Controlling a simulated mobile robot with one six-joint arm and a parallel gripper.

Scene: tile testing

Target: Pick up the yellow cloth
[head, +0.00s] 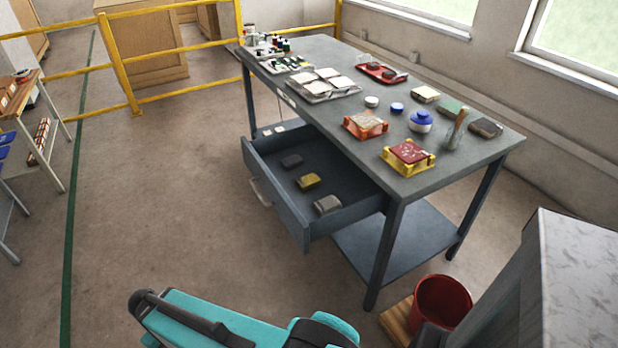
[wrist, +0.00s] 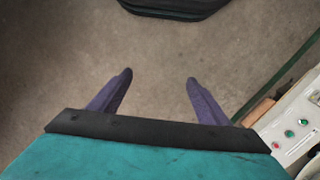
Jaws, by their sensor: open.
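The yellow cloth (head: 308,181) lies folded in the open drawer (head: 272,211) of the grey workbench (head: 340,115) in the head view. A dark folded cloth (head: 291,161) lies behind it and a grey one (head: 327,204) in front of it, both apart from it. In the wrist view my gripper (wrist: 159,78) is open and empty, with its two purple fingers spread over bare floor. The cloth is not in the wrist view. In the head view only part of my teal arm shows at the bottom, well short of the drawer.
The bench top holds a red tile on a yellow stand (head: 408,157), an orange stand (head: 366,125), a blue-lidded jar (head: 420,121) and a red tray (head: 382,73). A red bucket (head: 441,301) stands at the bench's near right. Floor left of the drawer is clear, before yellow railings (head: 122,62).

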